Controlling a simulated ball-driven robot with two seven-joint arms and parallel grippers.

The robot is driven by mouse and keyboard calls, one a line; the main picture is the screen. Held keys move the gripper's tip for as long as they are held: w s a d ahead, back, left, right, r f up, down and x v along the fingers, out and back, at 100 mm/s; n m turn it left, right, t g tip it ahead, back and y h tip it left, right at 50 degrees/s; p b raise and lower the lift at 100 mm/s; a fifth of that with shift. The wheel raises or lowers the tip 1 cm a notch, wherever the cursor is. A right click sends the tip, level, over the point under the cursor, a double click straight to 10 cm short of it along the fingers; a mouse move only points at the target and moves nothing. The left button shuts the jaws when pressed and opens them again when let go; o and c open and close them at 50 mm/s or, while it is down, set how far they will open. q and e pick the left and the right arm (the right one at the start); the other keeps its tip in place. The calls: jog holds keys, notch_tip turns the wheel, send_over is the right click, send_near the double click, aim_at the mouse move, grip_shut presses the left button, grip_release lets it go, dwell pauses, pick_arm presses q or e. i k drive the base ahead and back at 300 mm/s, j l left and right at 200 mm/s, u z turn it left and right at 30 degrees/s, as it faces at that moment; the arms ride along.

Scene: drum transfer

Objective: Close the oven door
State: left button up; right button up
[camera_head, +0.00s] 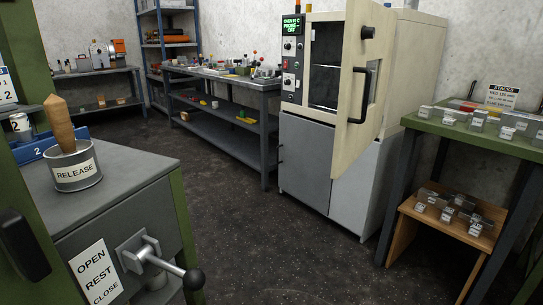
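The oven (414,58) is a tall cream cabinet on a grey base, right of centre. Its cream door (350,143) stands open, swung out toward me on the cabinet's right side. A black bar handle (358,97) and a small window are on the door. The dark oven chamber (325,70) shows to the left of the door. The door hides part of the opening and the cabinet's right front. Neither of my grippers is in view, and nothing is seen touching the door or handle.
A grey workbench (110,205) with a lever (160,263) and a "RELEASE" can (76,174) is at near left. A green-topped table (470,133) stands right of the oven, with a low wooden shelf (405,222) beneath. Dark floor (240,240) lies clear before the oven.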

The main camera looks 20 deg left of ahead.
aim_at(356, 128)
jog(key=i+l+u, duration=0.1)
jog(key=i+l, duration=0.2)
jog(key=i, duration=0.2)
jog(key=i+l, duration=0.3)
jog(key=i, duration=0.2)
jog(key=u, duration=0.05)
